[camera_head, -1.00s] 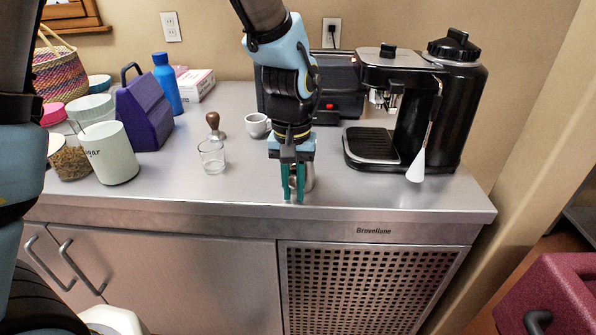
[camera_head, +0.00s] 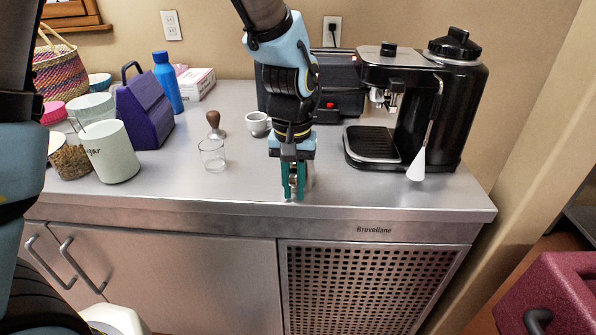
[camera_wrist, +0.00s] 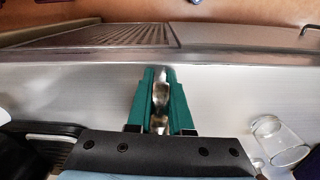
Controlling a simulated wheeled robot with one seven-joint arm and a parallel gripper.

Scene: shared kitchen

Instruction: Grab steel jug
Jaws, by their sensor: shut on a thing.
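The steel jug is mostly hidden by my gripper; in the wrist view a shiny strip of the steel jug (camera_wrist: 160,92) shows between the two green fingers. In the head view my gripper (camera_head: 293,194) points down near the front edge of the counter, and the fingers stand close together. My gripper also shows in the wrist view (camera_wrist: 160,100), shut on the jug. I cannot tell which part of the jug is between the fingers, or whether it rests on the counter.
The steel counter (camera_head: 235,190) is clear just around my gripper. A small glass (camera_head: 212,156) and a tamper (camera_head: 214,124) stand left, a white cup (camera_head: 258,124) behind. A coffee machine (camera_head: 375,145) stands right. A sugar canister (camera_head: 110,153) and purple bag (camera_head: 146,112) stand farther left.

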